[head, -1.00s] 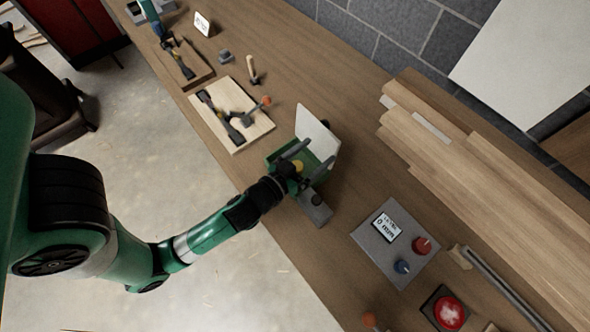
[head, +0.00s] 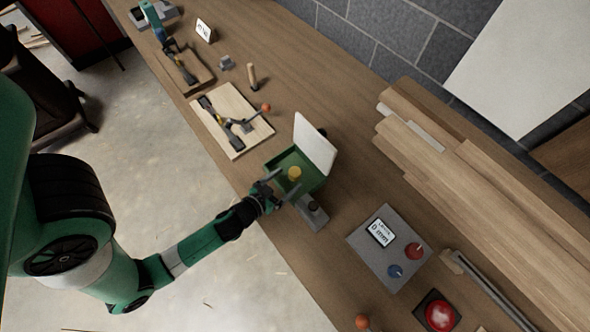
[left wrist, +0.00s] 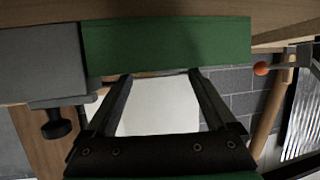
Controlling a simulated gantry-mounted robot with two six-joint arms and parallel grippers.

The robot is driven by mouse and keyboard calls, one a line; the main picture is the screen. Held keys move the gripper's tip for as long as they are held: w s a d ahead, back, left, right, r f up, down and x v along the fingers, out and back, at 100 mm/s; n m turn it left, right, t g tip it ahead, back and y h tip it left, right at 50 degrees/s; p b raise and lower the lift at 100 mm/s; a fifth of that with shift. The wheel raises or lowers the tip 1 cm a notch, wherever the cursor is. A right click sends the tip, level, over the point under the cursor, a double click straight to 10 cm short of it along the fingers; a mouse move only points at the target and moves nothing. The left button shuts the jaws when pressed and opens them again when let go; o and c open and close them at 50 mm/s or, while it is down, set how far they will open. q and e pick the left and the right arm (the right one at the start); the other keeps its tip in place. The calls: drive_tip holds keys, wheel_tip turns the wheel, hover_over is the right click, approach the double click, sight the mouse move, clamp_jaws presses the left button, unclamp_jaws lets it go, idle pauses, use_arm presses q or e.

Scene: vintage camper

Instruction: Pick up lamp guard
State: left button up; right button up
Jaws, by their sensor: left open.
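No thing is clearly recognizable as the lamp guard. A small yellow round object (head: 295,173) sits in an open green box (head: 316,182) with a raised white lid (head: 316,143); I cannot tell whether it is the guard. My left gripper (head: 279,186) is open and empty at the box's near edge, its fingers pointing toward the box. In the left wrist view, the open fingers (left wrist: 160,85) point toward the box's green wall (left wrist: 165,45), with the white lid (left wrist: 160,107) visible between them. My right gripper is not in view.
A grey block with a black knob (head: 312,212) stands beside the box. A grey panel with a display (head: 375,262) and a red button (head: 439,315) lie right. A wooden board with a clamp (head: 235,140) lies left. Stacked planks (head: 440,165) line the wall.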

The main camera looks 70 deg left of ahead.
sight(294, 172)
use_arm(q)
drive_tip(key=shift+w+a+f, duration=0.2)
drive_tip(key=shift+w+a, duration=0.05)
drive_tip(key=shift+w, duration=0.15)
drive_tip(key=shift+w+a+f+p, duration=0.15)
drive_tip(key=shift+w+a+p, duration=0.15)
drive_tip(key=shift+p, duration=0.1)
drive_tip(key=x, duration=0.4)
drive_tip(key=shift+a+f, duration=0.25)
drive_tip(key=c, duration=1.4)
drive_tip(key=shift+r+p, duration=0.1)
drive_tip(key=shift+p, duration=0.25)
wheel_tip(294, 172, up, 9)
drive_tip(key=p, duration=0.7)
drive_tip(key=shift+r+p, duration=0.15)
drive_tip(key=shift+p, duration=0.15)
drive_tip(key=shift+r, duration=0.3)
